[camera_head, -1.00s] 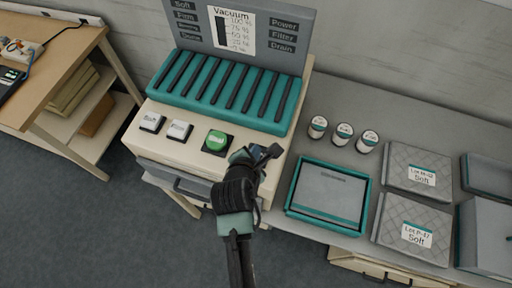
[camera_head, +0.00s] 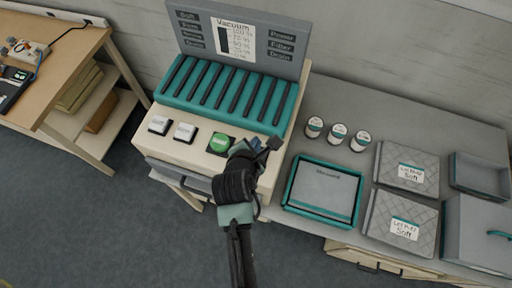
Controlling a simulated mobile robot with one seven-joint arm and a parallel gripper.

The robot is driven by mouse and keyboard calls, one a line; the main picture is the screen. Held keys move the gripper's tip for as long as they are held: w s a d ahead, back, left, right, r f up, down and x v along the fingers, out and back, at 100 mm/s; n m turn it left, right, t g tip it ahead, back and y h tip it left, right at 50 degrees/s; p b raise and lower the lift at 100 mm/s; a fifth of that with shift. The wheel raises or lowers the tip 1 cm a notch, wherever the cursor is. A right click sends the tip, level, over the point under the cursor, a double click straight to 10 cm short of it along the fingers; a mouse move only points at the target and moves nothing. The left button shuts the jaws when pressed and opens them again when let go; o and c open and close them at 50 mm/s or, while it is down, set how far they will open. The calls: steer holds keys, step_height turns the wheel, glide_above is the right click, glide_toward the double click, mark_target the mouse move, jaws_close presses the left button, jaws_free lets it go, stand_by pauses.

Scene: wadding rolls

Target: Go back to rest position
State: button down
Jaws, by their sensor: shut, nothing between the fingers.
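My gripper (camera_head: 271,145) is at the front right of the cream vacuum machine (camera_head: 187,152), just right of its green button (camera_head: 219,142). The fingers are shut and hold nothing. My arm reaches up from the bottom of the view, and my wrist covers part of the machine's front edge. I cannot tell whether the fingertips touch the machine top. Two white buttons (camera_head: 184,132) sit left of the green one.
A teal-rimmed tray (camera_head: 323,210) lies right of my gripper. Three small jars (camera_head: 338,132) stand behind it. Two quilted pads (camera_head: 402,216) labelled Soft and grey boxes (camera_head: 480,232) are farther right. A wooden shelf table (camera_head: 58,60) stands left. Open floor lies at front left.

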stand_by(0.3)
steer(key=w+r+m+t+b, duration=0.3)
steer(key=r+m, duration=0.1)
steer(key=r, duration=0.5)
steer(key=w+r+m+t+y+b, duration=0.1)
steer(key=w+r+m+t+b, duration=0.25)
steer(key=r, duration=0.55)
steer(key=w+r+m+t+b, duration=0.25)
steer(key=r+m, duration=0.25)
steer(key=r, duration=0.3)
steer(key=s+r+m+t+b, duration=0.3)
steer(key=s+r+m, duration=0.3)
steer(key=r, duration=0.6)
steer(key=s+r+m+t+y+b, duration=0.1)
steer(key=s+r+m+t+b, duration=0.3)
steer(key=s+r, duration=0.5)
step_height(320, 180, up, 3)
steer(key=shift+s+d+r+m+t, duration=0.2)
steer(key=shift+d+m+t, duration=0.15)
steer(key=shift+m+t, duration=0.8)
steer(key=c, duration=0.8)
jaws_free()
steer(key=shift+w, duration=0.15)
steer(key=shift+c, duration=0.2)
steer(key=shift+o, duration=0.2)
